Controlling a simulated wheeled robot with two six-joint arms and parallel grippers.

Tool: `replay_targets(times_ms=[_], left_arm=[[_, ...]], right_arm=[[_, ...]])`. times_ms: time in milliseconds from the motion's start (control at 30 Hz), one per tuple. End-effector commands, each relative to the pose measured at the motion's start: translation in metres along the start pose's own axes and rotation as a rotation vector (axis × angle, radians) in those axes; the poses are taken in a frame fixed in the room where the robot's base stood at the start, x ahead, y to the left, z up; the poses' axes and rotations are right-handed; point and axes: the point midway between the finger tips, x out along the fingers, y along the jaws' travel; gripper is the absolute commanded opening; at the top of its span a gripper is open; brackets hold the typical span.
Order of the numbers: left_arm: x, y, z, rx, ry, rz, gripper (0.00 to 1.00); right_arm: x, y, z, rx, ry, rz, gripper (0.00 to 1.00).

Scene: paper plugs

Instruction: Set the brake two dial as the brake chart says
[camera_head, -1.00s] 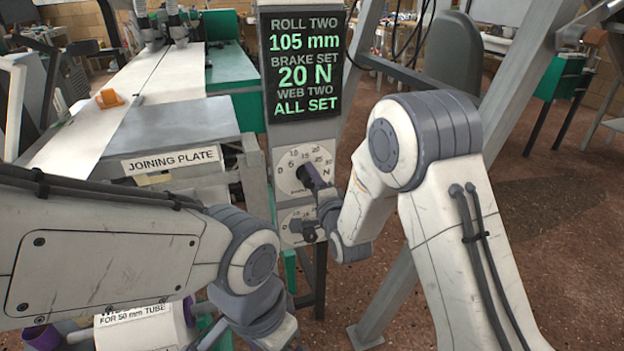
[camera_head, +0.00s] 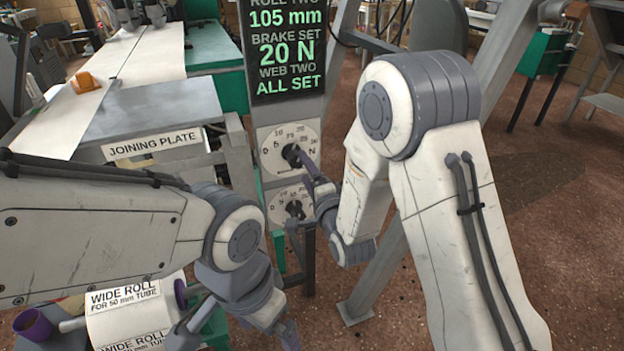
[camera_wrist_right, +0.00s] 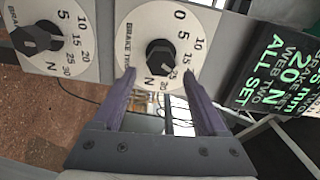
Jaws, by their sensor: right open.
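The brake two dial (camera_wrist_right: 140,42) is a white round plate with a black knob (camera_wrist_right: 162,54). In the head view it is the upper dial (camera_head: 275,143), just below the screen. A light mark on the knob points to the higher numbers, around 20 to 25; I cannot tell exactly where. My right gripper (camera_wrist_right: 161,82) is open, its purple fingers apart in front of the dial with the knob between them in view, seemingly not touching it. The brake chart screen (camera_head: 287,50) reads "BRAKE SET 20 N". My left gripper (camera_head: 280,325) is low in the head view, its fingers unclear.
A second dial (camera_head: 276,207) sits directly below. The joining plate (camera_head: 155,108) and a wide roll (camera_head: 130,312) are at the left. A slanted grey post (camera_head: 383,258) stands right of the dials.

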Motion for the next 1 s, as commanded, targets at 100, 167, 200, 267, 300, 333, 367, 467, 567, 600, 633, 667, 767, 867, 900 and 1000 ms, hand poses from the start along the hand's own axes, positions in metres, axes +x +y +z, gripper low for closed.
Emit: replay_targets(times_ms=[100,167,200,267,300,333,367,467,567,600,633,667,767,867,900,1000], left_arm=[[0.000,0.000,0.000,0.000,0.000,0.000,1.00],[-0.003,0.000,0.000,0.000,0.000,0.000,1.00],[-0.004,0.000,0.000,0.000,0.000,0.000,1.00],[-0.004,0.000,0.000,0.000,0.000,0.000,1.00],[-0.005,0.000,0.000,0.000,0.000,0.000,1.00],[-0.005,0.000,0.000,0.000,0.000,0.000,1.00],[-0.005,0.000,0.000,0.000,0.000,0.000,1.00],[-0.005,0.000,0.000,0.000,0.000,0.000,1.00],[-0.004,0.000,0.000,0.000,0.000,0.000,1.00],[-0.004,0.000,0.000,0.000,0.000,0.000,1.00],[-0.004,0.000,0.000,0.000,0.000,0.000,1.00],[-0.004,0.000,0.000,0.000,0.000,0.000,1.00],[-0.004,0.000,0.000,0.000,0.000,0.000,1.00],[-0.005,0.000,0.000,0.000,0.000,0.000,1.00],[-0.005,0.000,0.000,0.000,0.000,0.000,1.00],[-0.005,0.000,0.000,0.000,0.000,0.000,1.00]], right_arm=[[-0.022,0.000,0.000,0.000,0.000,0.003,0.76],[-0.031,0.000,0.000,0.000,0.000,0.004,0.76],[-0.035,0.000,0.000,0.000,0.000,0.002,0.76],[-0.040,0.000,0.000,0.000,0.000,0.002,0.76],[-0.042,0.000,0.000,0.000,0.000,0.000,0.76],[-0.043,0.000,0.000,0.000,0.000,0.000,0.76],[-0.044,0.000,0.000,0.000,0.000,0.000,0.76],[-0.045,0.000,0.000,0.000,0.000,0.000,0.76],[-0.045,0.000,0.000,0.000,0.000,0.000,0.76],[-0.045,0.000,0.000,0.000,0.000,0.000,0.76],[-0.045,0.000,0.000,0.000,0.000,0.000,0.76],[-0.045,0.000,0.000,0.000,0.000,0.000,0.76],[-0.045,0.000,0.000,0.000,0.000,0.000,0.76],[-0.044,0.000,0.003,-0.019,-0.006,0.016,0.76],[-0.044,0.001,0.005,-0.038,-0.013,0.035,0.76],[-0.044,0.005,0.016,-0.132,-0.048,0.121,0.76]])
